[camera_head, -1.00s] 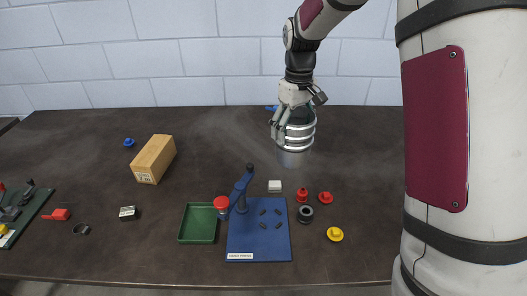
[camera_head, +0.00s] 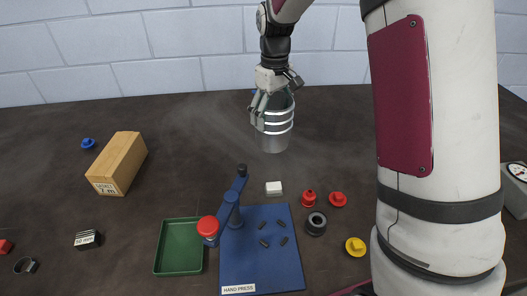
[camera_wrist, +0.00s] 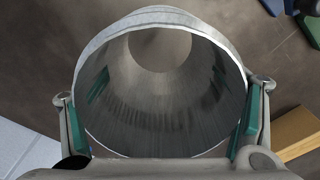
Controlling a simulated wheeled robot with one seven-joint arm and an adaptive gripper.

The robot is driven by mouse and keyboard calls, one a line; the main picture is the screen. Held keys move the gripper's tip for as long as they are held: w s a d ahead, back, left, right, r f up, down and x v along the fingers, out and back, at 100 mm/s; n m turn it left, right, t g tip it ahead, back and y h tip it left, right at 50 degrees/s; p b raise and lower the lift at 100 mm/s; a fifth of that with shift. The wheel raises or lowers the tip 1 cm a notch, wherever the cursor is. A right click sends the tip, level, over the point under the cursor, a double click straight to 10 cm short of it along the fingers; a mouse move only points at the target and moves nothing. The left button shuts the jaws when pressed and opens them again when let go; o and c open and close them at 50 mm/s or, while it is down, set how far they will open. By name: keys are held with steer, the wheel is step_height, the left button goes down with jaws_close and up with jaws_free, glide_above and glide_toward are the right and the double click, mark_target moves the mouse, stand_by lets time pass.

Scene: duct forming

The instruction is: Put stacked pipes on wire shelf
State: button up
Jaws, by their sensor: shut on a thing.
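A stack of grey metal pipes (camera_head: 275,128) stands upright over the far part of the dark table in the head view. My gripper (camera_head: 270,108) is shut on its upper part from above. In the wrist view the open round mouth of the pipe (camera_wrist: 160,110) fills the middle, with my gripper's green-padded fingers on its left and right walls. The pipe is hollow and tapers away to a round opening. I cannot tell whether its lower end touches the table. No wire shelf shows in these frames.
A wooden block (camera_head: 118,163) lies at the left. A blue hand press (camera_head: 262,262), a green tray (camera_head: 180,247), a white block (camera_head: 273,188), red caps (camera_head: 338,199), a black ring (camera_head: 316,223) and a yellow cap (camera_head: 355,246) lie nearer. A gauge device (camera_head: 515,180) is at the right edge.

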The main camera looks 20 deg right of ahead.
mark_target(272, 139)
step_height(272, 139, down, 9)
steer(key=shift+r+p, duration=0.1)
steer(key=shift+p, duration=0.2)
steer(key=shift+f, duration=0.2)
steer(key=o, duration=1.6)
steer(key=shift+o, duration=0.2)
steer(key=shift+r, duration=0.1)
